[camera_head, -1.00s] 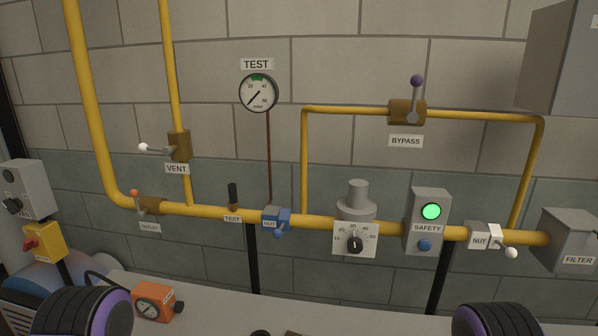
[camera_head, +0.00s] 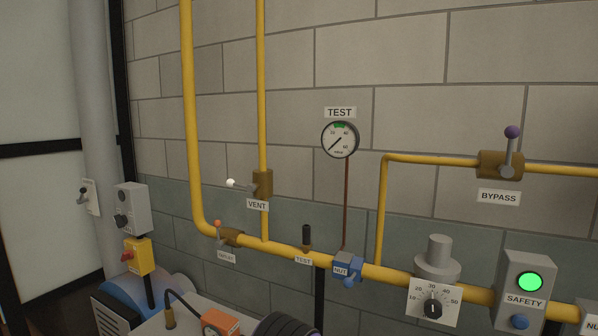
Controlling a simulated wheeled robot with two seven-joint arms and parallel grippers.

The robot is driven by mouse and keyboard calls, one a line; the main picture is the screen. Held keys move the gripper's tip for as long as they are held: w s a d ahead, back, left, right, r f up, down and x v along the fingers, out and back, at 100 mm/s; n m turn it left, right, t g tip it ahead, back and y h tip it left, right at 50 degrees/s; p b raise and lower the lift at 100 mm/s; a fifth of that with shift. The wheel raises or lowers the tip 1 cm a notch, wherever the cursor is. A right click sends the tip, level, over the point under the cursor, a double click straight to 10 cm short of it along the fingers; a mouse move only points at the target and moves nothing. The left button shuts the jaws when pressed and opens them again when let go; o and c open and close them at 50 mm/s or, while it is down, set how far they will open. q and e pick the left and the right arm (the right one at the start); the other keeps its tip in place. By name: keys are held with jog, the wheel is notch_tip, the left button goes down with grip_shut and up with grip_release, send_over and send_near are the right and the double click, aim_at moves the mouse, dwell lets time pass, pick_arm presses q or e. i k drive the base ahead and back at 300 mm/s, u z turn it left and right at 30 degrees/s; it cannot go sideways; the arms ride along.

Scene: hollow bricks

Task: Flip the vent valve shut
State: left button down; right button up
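The vent valve (camera_head: 262,184) is a brass body on a vertical yellow pipe, left of the picture's middle, above a VENT label (camera_head: 257,205). Its grey lever with a white ball knob (camera_head: 231,183) points left and slightly up, across the vertical pipe. Neither of my grippers shows. A dark rounded part of one of my arms shows at the bottom edge, well below the valve. Nothing touches the vent lever.
The outlet valve (camera_head: 230,237) with an orange knob sits below left. A TEST gauge (camera_head: 340,139) hangs right of the vent. A bypass valve (camera_head: 500,165) and safety box (camera_head: 525,290) stand farther right. An orange meter (camera_head: 220,322) lies low in front. Wall around the vent is clear.

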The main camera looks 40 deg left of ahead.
aim_at(250, 188)
jog(key=z, duration=2.35)
jog(key=k, duration=1.65)
jog(key=u, duration=2.25)
